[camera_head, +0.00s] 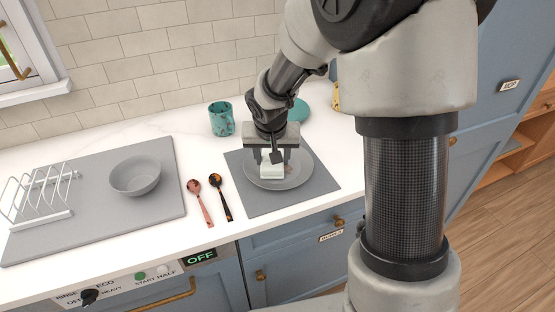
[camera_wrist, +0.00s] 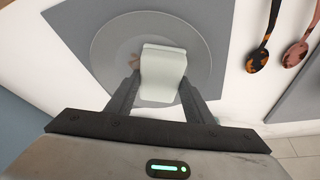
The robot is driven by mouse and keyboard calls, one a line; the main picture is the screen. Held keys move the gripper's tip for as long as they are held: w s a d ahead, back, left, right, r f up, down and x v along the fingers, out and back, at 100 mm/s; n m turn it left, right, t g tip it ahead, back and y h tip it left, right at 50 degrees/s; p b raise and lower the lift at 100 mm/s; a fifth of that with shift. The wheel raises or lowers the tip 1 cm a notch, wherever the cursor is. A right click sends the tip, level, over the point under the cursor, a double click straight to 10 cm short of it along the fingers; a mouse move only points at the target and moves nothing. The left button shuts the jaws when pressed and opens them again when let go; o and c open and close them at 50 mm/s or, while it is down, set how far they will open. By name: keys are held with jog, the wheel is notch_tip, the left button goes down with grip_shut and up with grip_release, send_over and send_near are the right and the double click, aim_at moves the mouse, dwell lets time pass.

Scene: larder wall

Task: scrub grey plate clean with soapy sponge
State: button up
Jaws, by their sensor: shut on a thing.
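The grey plate (camera_head: 301,174) lies on a dark grey mat (camera_head: 266,205) on the white counter. In the wrist view the round plate (camera_wrist: 110,45) shows a small brown smudge (camera_wrist: 135,62) at the left edge of the sponge. The sponge (camera_head: 271,171) is a pale, whitish block; it also shows in the wrist view (camera_wrist: 162,72). My gripper (camera_head: 272,162) points down over the plate and is shut on the sponge, with one finger on each side. The sponge is at the plate's surface; I cannot tell if it touches. It hides the middle of the plate.
Left of the mat lie a pink spoon (camera_head: 202,203) and a tortoiseshell spoon (camera_head: 221,197). A grey bowl (camera_head: 136,177) and a white rack (camera_head: 40,200) stand on a larger grey mat (camera_head: 110,220). A teal cup (camera_head: 221,119) stands behind, and a teal dish (camera_head: 301,110) is partly hidden by my arm.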

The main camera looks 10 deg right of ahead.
jog(key=shift+d+r, duration=0.1)
jog(key=shift+d, duration=0.2)
jog(key=shift+w+d+p, duration=0.15)
jog(key=shift+d+p, duration=0.2)
jog(key=shift+d, duration=0.4)
jog(key=shift+w+d+p, duration=0.15)
jog(key=shift+d+p, duration=0.15)
jog(key=shift+d, duration=0.4)
jog(key=shift+r+p, duration=2.2)
jog(key=shift+r, duration=0.75)
notch_tip(320, 180, up, 3)
jog(key=shift+p, duration=0.85)
jog(key=shift+f, duration=0.1)
notch_tip(320, 180, down, 8)
jog(key=b, duration=0.7)
jog(key=shift+r, duration=0.25)
